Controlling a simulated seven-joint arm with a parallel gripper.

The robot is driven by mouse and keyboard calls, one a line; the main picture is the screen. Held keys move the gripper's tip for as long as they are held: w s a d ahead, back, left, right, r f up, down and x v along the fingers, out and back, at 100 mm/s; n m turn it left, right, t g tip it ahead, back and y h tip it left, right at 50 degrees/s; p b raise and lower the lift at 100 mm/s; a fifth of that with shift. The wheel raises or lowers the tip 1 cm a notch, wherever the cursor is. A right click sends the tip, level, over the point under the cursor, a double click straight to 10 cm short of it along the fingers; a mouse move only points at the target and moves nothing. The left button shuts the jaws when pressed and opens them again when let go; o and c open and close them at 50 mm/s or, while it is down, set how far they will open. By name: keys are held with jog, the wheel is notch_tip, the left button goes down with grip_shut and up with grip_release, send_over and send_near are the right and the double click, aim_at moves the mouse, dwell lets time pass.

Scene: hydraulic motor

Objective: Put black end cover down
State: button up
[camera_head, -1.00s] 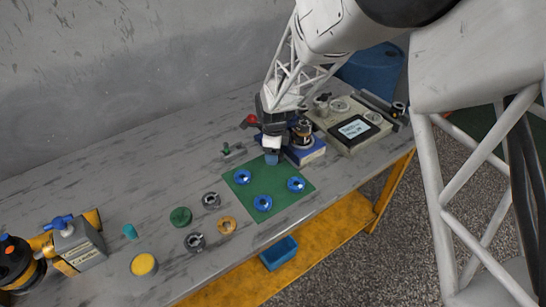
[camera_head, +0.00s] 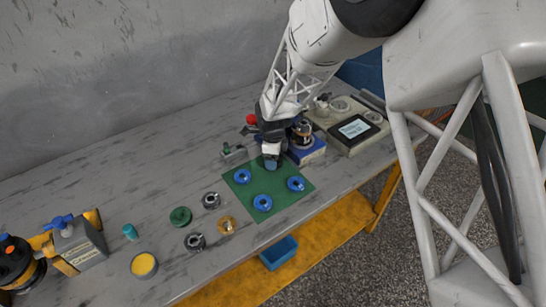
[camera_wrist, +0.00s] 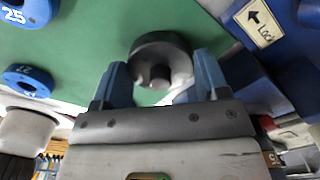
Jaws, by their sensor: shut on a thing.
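The black end cover (camera_wrist: 160,58) is a dark round part with a short stub. In the wrist view it sits between the two blue fingers of my gripper (camera_wrist: 162,82), which is shut on it. Behind it in that view is the green mat (camera_wrist: 90,50). In the head view my gripper (camera_head: 271,163) is low over the back part of the green mat (camera_head: 281,202). The cover cannot be made out there, and I cannot tell whether it touches the mat.
Several blue rings, one a blue ring (camera_head: 262,202), lie on the mat close by. A blue block (camera_head: 309,153) and a device with a screen (camera_head: 356,129) stand right of my gripper. Grey rings, an orange ring (camera_head: 227,225) and a green disc (camera_head: 180,216) lie to the left.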

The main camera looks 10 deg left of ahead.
dwell(0.3)
jog(key=o, duration=1.1)
jog(key=shift+f, duration=0.15)
notch_tip(320, 180, up, 12)
dwell(0.4)
dwell(0.4)
